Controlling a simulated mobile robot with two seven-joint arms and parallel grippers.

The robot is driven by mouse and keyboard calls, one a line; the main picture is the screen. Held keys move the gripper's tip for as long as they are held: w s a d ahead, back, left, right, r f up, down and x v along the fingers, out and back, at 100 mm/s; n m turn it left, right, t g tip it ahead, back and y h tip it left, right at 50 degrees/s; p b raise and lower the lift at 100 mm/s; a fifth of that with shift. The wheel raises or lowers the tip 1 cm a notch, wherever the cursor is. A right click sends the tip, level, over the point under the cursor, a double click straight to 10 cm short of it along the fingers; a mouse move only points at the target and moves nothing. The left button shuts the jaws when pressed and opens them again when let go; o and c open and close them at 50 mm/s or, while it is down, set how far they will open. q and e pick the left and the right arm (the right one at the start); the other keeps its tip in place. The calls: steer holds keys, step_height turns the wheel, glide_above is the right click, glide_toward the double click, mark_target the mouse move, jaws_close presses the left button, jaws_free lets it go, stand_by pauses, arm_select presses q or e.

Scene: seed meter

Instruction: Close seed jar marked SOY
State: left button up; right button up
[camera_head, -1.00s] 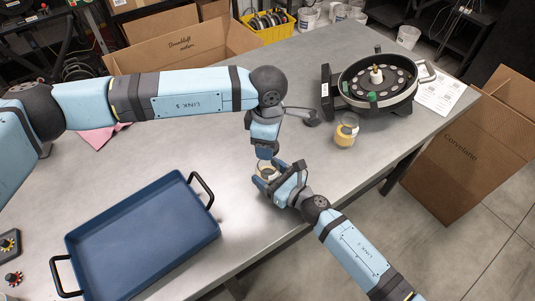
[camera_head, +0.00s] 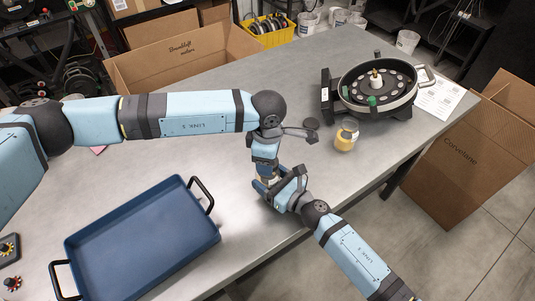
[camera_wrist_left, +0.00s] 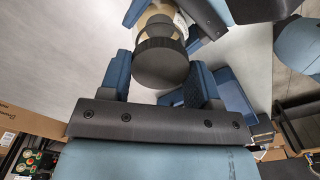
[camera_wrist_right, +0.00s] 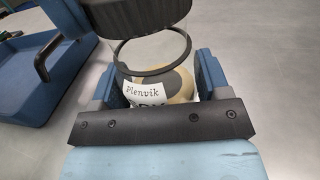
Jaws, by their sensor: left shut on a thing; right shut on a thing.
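My left gripper (camera_wrist_left: 158,72) is shut on a black ribbed round lid (camera_wrist_left: 160,60). The lid is over the mouth of a clear jar with tan contents (camera_wrist_right: 172,84). I cannot tell whether the lid touches the rim. My right gripper (camera_wrist_right: 158,82) is shut around the jar's body and keeps it roughly upright near the table's front edge. The jar's label reads "Plenvik"; the word under it is half hidden by the gripper. In the head view both grippers meet, left (camera_head: 266,172) above right (camera_head: 278,190), and mostly hide the jar.
The seed meter (camera_head: 378,88) is behind. A blue tray (camera_head: 140,240) lies at the left front. Cardboard boxes stand around the table (camera_head: 250,225).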

arm_select(q)
steer(key=shift+f, duration=0.25)
steer(key=shift+f, duration=0.55)
stand_by(0.4)
arm_select(e)
steer(key=c, duration=0.4)
arm_select(q)
steer(key=m, duration=0.3)
arm_select(e)
steer(key=shift+c, duration=0.2)
arm_select(q)
steer(key=m, duration=1)
steer(key=shift+m, duration=0.4)
steer(key=m, duration=0.6)
steer(key=shift+m, duration=0.3)
steer(key=m, duration=0.6)
steer(key=shift+f+m, duration=0.1)
steer(key=shift+m, duration=0.3)
